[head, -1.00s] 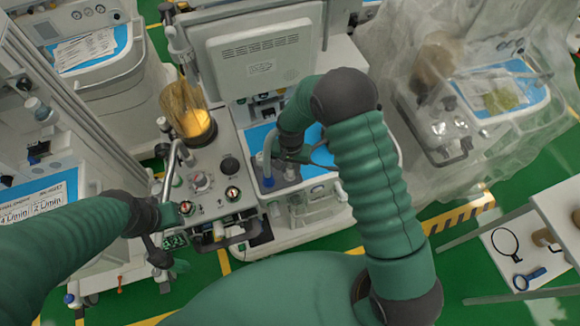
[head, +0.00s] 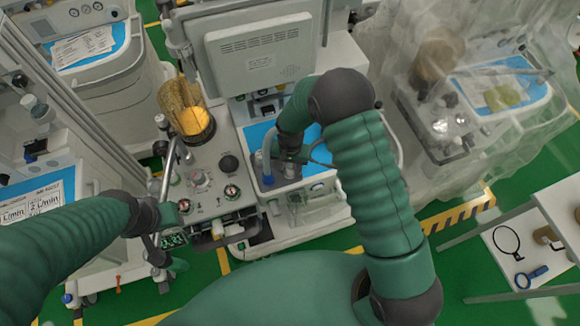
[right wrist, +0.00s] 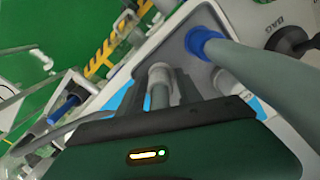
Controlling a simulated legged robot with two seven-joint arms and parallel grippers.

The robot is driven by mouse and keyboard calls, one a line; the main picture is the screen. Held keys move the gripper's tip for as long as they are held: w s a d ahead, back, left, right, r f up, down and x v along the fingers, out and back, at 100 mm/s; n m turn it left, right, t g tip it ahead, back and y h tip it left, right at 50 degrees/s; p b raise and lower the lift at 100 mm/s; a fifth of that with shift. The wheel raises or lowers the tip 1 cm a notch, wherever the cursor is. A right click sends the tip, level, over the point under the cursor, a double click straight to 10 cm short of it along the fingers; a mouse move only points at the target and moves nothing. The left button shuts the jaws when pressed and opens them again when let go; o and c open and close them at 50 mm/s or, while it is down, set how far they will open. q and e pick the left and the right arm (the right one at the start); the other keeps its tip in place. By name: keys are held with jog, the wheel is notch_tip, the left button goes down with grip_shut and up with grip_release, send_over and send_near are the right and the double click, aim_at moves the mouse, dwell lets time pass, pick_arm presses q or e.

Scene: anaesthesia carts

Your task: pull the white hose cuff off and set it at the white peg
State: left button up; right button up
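My right gripper (head: 290,157) points down over the blue-topped cart at the middle of the head view. In the right wrist view its fingers (right wrist: 160,88) stand on both sides of a pale upright cylinder (right wrist: 159,73), which may be the white hose cuff or the peg. Whether they grip it is unclear. A grey-blue hose (right wrist: 245,65) with a blue ring stands beside it, apart from the fingers. This hose also shows left of the gripper in the head view (head: 267,163). My left gripper (head: 152,240) hangs by the left cart front; its fingers are hard to make out.
A grey monitor (head: 262,60) stands behind the work area. An amber bellows jar (head: 187,112) and a control panel with knobs (head: 205,185) lie to the left. A plastic-covered cart (head: 480,95) is at right. A white side table (head: 530,255) holds tools.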

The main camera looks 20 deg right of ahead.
aim_at(290, 166)
jog(key=shift+o, duration=0.8)
notch_tip(290, 166, up, 17)
jog(key=b, duration=0.2)
jog(key=shift+f, duration=0.1)
